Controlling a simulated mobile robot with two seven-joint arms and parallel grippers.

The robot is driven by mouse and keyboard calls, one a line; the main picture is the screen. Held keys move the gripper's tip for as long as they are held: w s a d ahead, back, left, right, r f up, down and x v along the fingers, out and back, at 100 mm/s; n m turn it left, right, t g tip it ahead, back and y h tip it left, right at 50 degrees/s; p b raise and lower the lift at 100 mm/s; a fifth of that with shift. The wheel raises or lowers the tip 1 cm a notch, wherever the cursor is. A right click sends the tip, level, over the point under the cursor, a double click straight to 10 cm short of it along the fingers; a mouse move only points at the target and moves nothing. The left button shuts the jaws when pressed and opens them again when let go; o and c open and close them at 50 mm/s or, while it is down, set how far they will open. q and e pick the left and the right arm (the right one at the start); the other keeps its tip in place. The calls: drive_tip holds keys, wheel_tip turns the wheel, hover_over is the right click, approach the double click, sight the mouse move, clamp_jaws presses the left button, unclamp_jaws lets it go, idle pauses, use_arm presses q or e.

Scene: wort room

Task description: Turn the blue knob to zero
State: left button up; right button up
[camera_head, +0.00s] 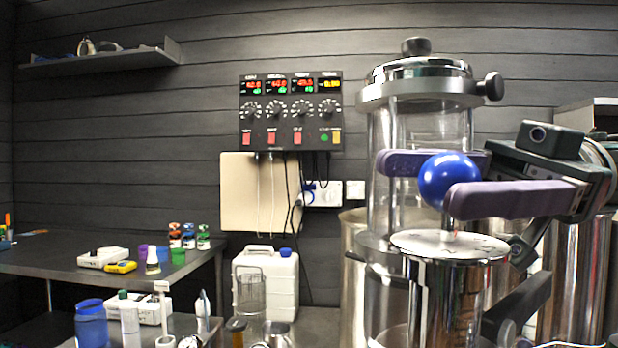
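The blue knob (447,179) is a glossy ball above the round metal lid (450,246) of a shiny cylinder, at the right of the head view. A short stem shows below it. My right gripper (415,182) comes in from the right with its two purple fingers spread, one behind the knob and one in front of it. The front finger hides the knob's lower right edge. The fingers look open around the knob; whether either touches it is hard to see. No scale or zero mark is readable. My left gripper is not in view.
A tall glass vessel (418,130) with a metal top stands just behind the knob. A control panel (291,112) hangs on the dark wall. A white canister (266,287) stands low in the middle. A table (60,262) with small bottles is at left.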

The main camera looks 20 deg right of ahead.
drive_tip(key=shift+o, duration=0.5)
drive_tip(key=shift+d+f, duration=0.1)
drive_tip(key=shift+d, duration=0.3)
drive_tip(key=d+b, duration=0.2)
drive_tip(key=d, duration=0.7)
drive_tip(key=shift+s+b, duration=0.2)
drive_tip(key=shift+b, duration=0.2)
drive_tip(key=shift+d, duration=0.1)
